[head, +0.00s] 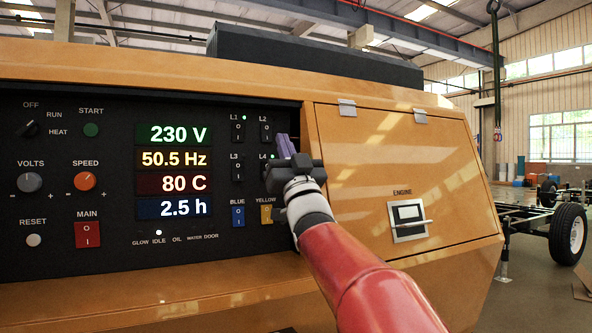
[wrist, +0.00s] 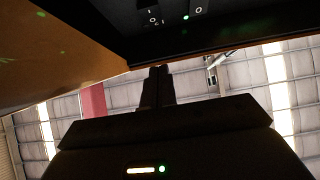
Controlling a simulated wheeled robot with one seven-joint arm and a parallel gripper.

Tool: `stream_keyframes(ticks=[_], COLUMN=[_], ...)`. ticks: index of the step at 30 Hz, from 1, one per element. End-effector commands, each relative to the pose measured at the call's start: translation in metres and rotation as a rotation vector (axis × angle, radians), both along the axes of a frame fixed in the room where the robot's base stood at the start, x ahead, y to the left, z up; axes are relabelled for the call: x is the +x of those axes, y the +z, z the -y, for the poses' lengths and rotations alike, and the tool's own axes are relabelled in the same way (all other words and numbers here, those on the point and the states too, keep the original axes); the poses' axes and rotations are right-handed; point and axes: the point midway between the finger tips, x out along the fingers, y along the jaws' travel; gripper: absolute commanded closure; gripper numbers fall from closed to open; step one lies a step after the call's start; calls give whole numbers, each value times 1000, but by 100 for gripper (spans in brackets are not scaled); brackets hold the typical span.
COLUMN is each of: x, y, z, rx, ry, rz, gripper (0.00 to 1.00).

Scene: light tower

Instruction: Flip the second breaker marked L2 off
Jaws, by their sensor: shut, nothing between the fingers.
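The L2 breaker (head: 265,132) is a small black switch at the top right of the breaker group on the dark panel. I see no lit lamp beside its label. My gripper (head: 284,146) is shut and empty, its fingertips just right of and slightly below L2. I cannot tell whether they touch the panel.
The L1 breaker (head: 240,133) has a green lamp; the L3 breaker (head: 238,171) shows none. Blue (head: 238,216) and yellow (head: 266,214) switches sit below. An orange engine door (head: 370,150) stands out right of the panel, close to my gripper.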

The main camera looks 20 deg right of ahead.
Motion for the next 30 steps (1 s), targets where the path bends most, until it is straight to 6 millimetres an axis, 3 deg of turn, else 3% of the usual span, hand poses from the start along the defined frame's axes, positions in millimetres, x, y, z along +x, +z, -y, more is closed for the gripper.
stream_keyframes(ticks=[3, 9, 30], x=[-20, -38, -41], y=[-16, -29, -31], z=[4, 8, 9], rx=[1, 1, 1], ry=[-1, -1, -1], rz=[2, 2, 2], gripper=[100, 100, 100])
